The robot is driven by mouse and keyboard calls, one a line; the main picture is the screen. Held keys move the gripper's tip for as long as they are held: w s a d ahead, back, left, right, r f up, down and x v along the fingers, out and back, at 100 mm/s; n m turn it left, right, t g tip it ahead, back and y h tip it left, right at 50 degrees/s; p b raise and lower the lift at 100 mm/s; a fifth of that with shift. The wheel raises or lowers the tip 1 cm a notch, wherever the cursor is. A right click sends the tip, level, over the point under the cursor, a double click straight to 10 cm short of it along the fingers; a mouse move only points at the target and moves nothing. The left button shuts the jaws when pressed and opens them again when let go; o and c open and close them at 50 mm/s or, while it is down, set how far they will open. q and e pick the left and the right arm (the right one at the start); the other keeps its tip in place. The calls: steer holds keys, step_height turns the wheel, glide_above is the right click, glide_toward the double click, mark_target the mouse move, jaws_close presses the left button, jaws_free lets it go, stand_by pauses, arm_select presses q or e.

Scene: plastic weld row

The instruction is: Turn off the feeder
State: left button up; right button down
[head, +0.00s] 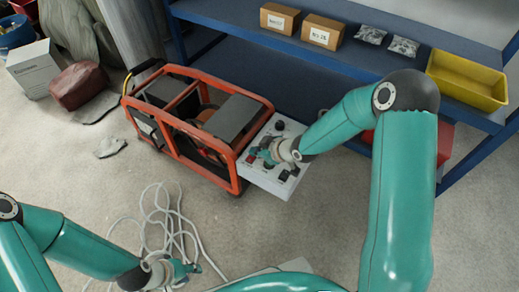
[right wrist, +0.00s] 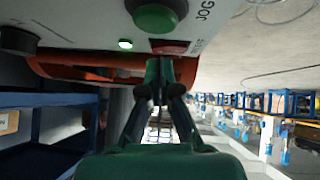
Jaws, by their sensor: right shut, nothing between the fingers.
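The feeder (head: 163,118) is an orange-framed machine on the floor, with a pale control panel (head: 262,181) at its right end. My right gripper (head: 265,157) is over the panel and hides part of it. In the right wrist view my right gripper (right wrist: 159,65) is shut and empty, with its tips at or just in front of a red button (right wrist: 170,46); contact cannot be told. A large green button (right wrist: 156,15) marked JOG and a small lit green lamp (right wrist: 125,44) are on the panel. My left gripper (head: 188,270) is low at the bottom left, away from the feeder.
A blue shelf (head: 345,55) behind carries cardboard boxes (head: 322,32), clear bags (head: 403,46) and a yellow bin (head: 467,80). A pale cable (head: 165,217) lies coiled on the floor near my left gripper. A white carton (head: 38,68) and a dark red sack (head: 78,82) are left.

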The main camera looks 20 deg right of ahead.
steer(key=shift+f, duration=0.4)
steer(key=shift+f, duration=0.2)
steer(key=shift+r, duration=0.1)
